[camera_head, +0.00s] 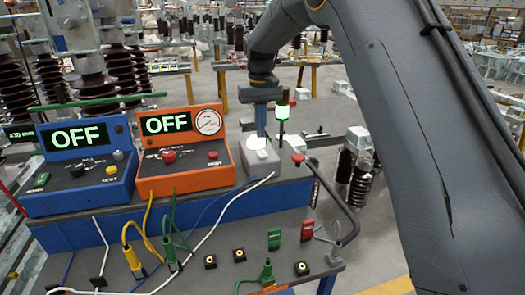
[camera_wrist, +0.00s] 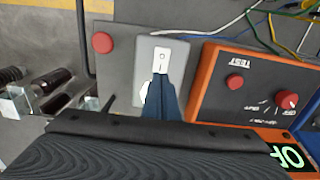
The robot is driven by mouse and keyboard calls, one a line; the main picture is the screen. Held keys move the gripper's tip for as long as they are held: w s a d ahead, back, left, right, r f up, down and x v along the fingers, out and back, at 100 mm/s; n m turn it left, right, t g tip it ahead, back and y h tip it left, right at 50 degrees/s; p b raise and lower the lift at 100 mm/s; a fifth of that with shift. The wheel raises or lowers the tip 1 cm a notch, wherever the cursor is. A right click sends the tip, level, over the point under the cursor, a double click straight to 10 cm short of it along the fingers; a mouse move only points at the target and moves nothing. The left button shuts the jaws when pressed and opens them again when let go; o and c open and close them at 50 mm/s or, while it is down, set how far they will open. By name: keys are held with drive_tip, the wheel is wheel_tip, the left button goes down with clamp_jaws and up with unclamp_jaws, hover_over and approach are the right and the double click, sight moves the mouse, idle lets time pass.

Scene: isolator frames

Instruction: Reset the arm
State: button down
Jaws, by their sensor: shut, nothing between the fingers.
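My arm comes in from the upper right of the head view and bends down to my gripper (camera_head: 260,136), which points down just over a small grey box (camera_head: 262,163) with a white top. In the wrist view my gripper (camera_wrist: 160,78) is shut and empty. Its tips are at the near end of a white switch plate (camera_wrist: 161,55) on the grey box (camera_wrist: 183,58). I cannot tell whether the tips touch the plate.
An orange unit (camera_head: 186,180) and a blue unit (camera_head: 80,190), both reading OFF, stand left of the box. Cables (camera_head: 210,225) hang over the lower panel.

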wheel_tip(320, 180, up, 2)
drive_tip(key=shift+p, duration=0.4)
drive_tip(key=s+d+f+m+b, duration=0.1)
drive_tip(key=s+d+f, duration=0.3)
drive_tip(key=s, duration=0.7)
drive_tip(key=s+d+f+m+t+b, duration=0.1)
drive_tip(key=s+d+f+b, duration=0.2)
drive_tip(key=s+d, duration=0.6)
drive_tip(key=s+d+f+m+b, duration=0.1)
drive_tip(key=s+d+f+b, duration=0.1)
drive_tip(key=s+d+f, duration=0.5)
drive_tip(key=s, duration=0.6)
drive_tip(key=shift+f, duration=0.25)
